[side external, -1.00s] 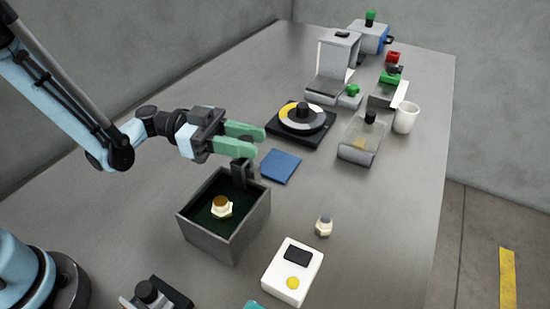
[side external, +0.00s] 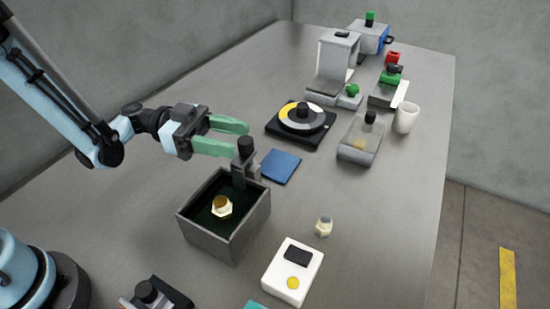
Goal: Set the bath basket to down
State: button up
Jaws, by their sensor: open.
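The bath (side external: 247,224) is an open grey box holding dark green liquid or a dark interior. A pale hex nut with a brass-coloured centre (side external: 222,206) shows inside it. At the bath's far edge stands a dark upright bracket (side external: 243,173) topped by a black knob (side external: 245,147). I cannot make out the basket itself, nor tell its height from the bracket. My gripper (side external: 242,139) has two green fingers, open and empty. Its fingertips are just left of the knob, near its height, and appear clear of it.
A blue pad (side external: 281,166) lies right of the bracket, with a black-based dial (side external: 302,117) behind it. A white box with a yellow button (side external: 292,272) and a small nut-like part (side external: 324,226) are at the front right. Bare table lies left of the bath.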

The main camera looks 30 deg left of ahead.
jog(key=s+a, duration=0.1)
jog(key=a, duration=0.7)
jog(key=shift+s+a, duration=0.3)
jog(key=shift+s, duration=0.05)
jog(key=shift+r, duration=0.25)
jog(key=c, duration=0.4)
notch_tip(320, 180, up, 5)
jog(key=shift+r, duration=0.1)
grip_shut()
notch_tip(320, 180, up, 16)
jog(key=m+g+y, duration=0.2)
jog(key=g+y, duration=0.1)
jog(key=y, duration=1.5)
send_over(245, 139)
notch_tip(245, 139, down, 18)
jog(key=shift+f, duration=0.1)
